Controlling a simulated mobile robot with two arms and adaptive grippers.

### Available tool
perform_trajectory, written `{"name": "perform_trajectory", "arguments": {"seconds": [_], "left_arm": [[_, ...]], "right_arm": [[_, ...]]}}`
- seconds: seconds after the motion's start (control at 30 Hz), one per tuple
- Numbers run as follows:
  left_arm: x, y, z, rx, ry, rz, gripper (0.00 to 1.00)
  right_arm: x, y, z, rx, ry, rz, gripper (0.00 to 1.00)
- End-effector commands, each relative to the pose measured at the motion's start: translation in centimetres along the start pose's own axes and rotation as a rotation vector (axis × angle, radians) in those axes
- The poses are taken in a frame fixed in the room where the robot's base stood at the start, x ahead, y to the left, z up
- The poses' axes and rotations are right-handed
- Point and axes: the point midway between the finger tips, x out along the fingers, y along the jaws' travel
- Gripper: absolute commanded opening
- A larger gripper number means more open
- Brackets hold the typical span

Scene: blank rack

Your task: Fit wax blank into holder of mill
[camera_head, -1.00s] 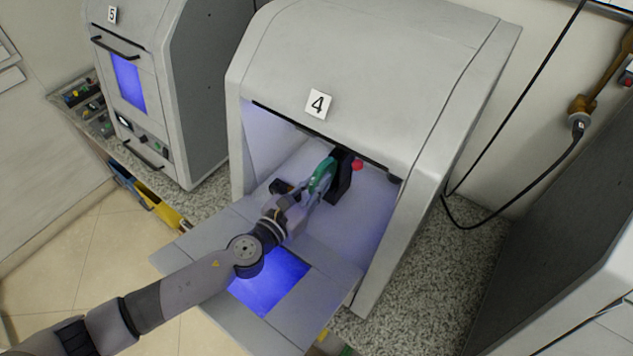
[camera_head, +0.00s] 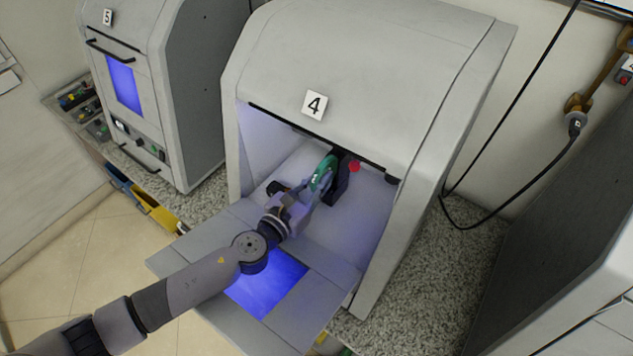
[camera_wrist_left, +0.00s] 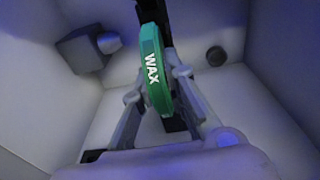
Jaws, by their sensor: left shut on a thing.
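The green wax blank (camera_head: 323,172) is a disc seen nearly edge-on inside the open mill 4 (camera_head: 390,75). My left gripper (camera_head: 317,184) is shut on its near part. In the left wrist view the blank (camera_wrist_left: 153,65) stands upright between the fingers (camera_wrist_left: 158,88), with "WAX" readable on its rim. The black holder (camera_head: 341,184) stands just right of and behind the blank. In the left wrist view, dark holder parts (camera_wrist_left: 168,12) show behind the blank. I cannot tell whether the blank is seated or only touching. My right gripper is not in view.
The mill's lowered door (camera_head: 195,255) lies under my left arm. The chamber's side walls are close around the gripper. A dark block with a pale end (camera_wrist_left: 85,47) is on the left inside. A red knob (camera_head: 354,166) is beside the holder. Mill 5 (camera_head: 200,80) stands left.

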Motion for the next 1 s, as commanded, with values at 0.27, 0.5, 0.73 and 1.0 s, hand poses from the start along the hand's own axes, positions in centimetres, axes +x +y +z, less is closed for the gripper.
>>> {"name": "perform_trajectory", "arguments": {"seconds": [0.27,0.5,0.73,1.0], "left_arm": [[0.7,-0.1,-0.1,-0.001,-0.001,-0.001,0.00],[1.3,0.0,-0.3,0.000,-0.001,-0.001,0.00],[1.9,-0.1,-0.4,0.000,-0.001,-0.001,0.00],[2.2,-0.1,-0.5,-0.001,-0.001,-0.001,0.20]], "right_arm": [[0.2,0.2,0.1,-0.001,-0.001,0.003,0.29],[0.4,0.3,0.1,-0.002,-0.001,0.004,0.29],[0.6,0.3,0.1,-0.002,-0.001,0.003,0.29],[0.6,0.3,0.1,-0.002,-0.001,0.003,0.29]]}}
